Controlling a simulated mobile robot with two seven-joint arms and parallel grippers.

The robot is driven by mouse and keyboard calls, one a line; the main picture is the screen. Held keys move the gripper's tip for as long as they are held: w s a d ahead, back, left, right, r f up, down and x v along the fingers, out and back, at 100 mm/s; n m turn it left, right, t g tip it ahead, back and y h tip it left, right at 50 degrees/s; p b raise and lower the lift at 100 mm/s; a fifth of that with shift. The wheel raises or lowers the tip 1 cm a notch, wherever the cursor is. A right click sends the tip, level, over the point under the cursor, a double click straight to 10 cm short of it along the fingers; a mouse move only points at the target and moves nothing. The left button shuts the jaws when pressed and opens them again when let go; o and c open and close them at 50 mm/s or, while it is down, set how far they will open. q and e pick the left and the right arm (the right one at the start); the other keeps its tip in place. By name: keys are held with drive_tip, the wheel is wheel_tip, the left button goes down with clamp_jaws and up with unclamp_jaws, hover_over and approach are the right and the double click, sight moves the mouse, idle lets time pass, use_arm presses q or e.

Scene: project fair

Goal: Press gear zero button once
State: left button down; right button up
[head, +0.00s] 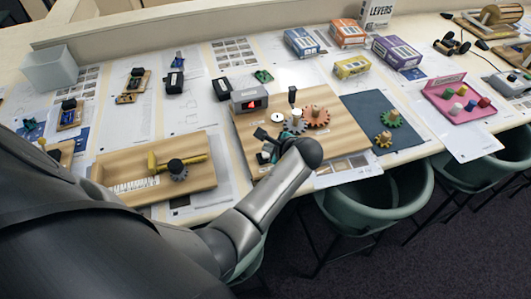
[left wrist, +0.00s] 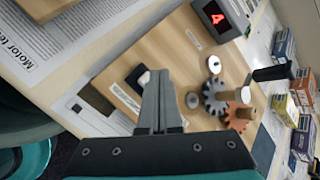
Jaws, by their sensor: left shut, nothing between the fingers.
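The wooden gear board (head: 345,143) lies on the table and carries a grey gear (head: 294,126), an orange gear (head: 316,117) and a white disc (head: 277,118). A display box (head: 250,101) at its back left corner shows a red digit; it also shows in the left wrist view (left wrist: 220,18), where the digit looks like a 4. My left gripper (head: 266,146) is shut and empty over the board's left part. In the left wrist view its fingertips (left wrist: 156,74) are beside a small pale button on a dark base (left wrist: 134,76), partly hidden; contact cannot be told. My right gripper is out of view.
A wooden board with a yellow part (head: 202,176) lies left of the gear board. A dark mat (head: 375,112) with loose gears lies to the right. Several small boxes (head: 302,42) stand behind. Green chairs (head: 385,198) line the front edge.

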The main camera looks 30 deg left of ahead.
use_arm(q)
drive_tip(key=shift+f, duration=0.15)
drive_tip(key=shift+f, duration=0.3)
drive_tip(key=shift+f, duration=0.4)
idle(0.7)
idle(0.4)
drive_tip(key=shift+r+p, duration=0.8)
drive_tip(key=shift+p, duration=0.15)
wheel_tip(320, 180, up, 5)
drive_tip(key=p, duration=0.5)
